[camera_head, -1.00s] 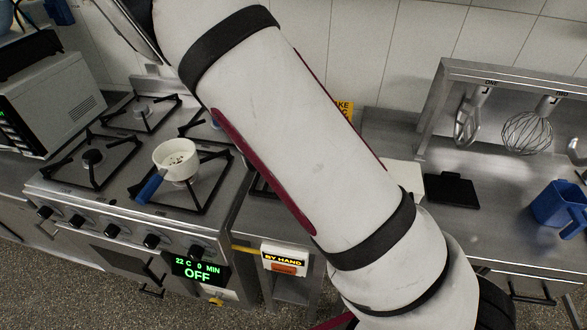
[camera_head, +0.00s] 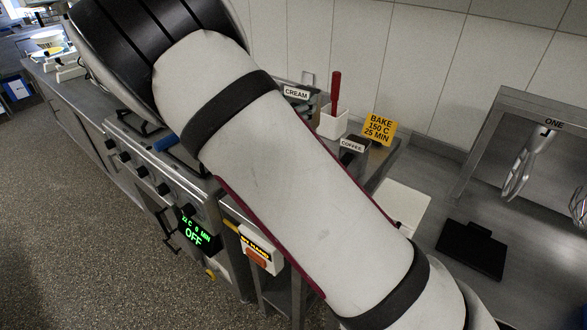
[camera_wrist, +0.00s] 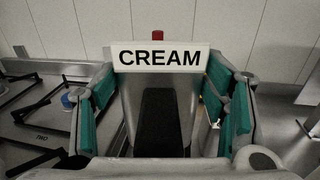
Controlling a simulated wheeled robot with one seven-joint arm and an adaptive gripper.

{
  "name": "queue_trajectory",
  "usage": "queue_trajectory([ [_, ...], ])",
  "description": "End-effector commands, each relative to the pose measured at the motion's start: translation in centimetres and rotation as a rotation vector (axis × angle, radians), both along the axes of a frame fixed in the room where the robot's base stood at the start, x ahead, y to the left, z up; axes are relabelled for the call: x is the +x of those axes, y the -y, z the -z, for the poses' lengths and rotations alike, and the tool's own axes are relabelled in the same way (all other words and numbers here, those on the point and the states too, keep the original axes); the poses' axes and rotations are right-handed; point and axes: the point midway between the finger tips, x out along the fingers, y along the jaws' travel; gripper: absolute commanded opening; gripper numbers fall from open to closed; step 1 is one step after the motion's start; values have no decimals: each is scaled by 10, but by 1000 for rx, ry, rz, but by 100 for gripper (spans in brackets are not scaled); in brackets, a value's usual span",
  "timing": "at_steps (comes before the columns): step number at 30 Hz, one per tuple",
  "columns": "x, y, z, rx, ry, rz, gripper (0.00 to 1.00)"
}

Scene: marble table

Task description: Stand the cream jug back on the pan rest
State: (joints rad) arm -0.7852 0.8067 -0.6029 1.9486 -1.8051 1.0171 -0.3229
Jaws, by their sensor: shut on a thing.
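In the wrist view my gripper (camera_wrist: 160,85) has a teal-padded finger on each side of a grey metal body with a dark upright strip (camera_wrist: 160,122), which looks like the cream jug. A white label reading CREAM (camera_wrist: 160,57) shows across its top. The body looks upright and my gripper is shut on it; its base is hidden. Black pan supports (camera_wrist: 35,112) lie on the stove at left; I cannot tell which is the pan rest.
A black flat item (camera_head: 472,250) lies on the steel counter, under a hanging rack.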

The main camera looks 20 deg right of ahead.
Motion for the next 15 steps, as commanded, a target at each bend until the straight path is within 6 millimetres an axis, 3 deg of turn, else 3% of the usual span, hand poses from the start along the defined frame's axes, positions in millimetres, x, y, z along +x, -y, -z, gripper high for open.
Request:
queue_trajectory([
  [1,10,-6,14,-3,3,31,37],
  [6,16,-15,35,-4,2,117,37],
  [15,15,-18,40,-2,3,146,37],
])
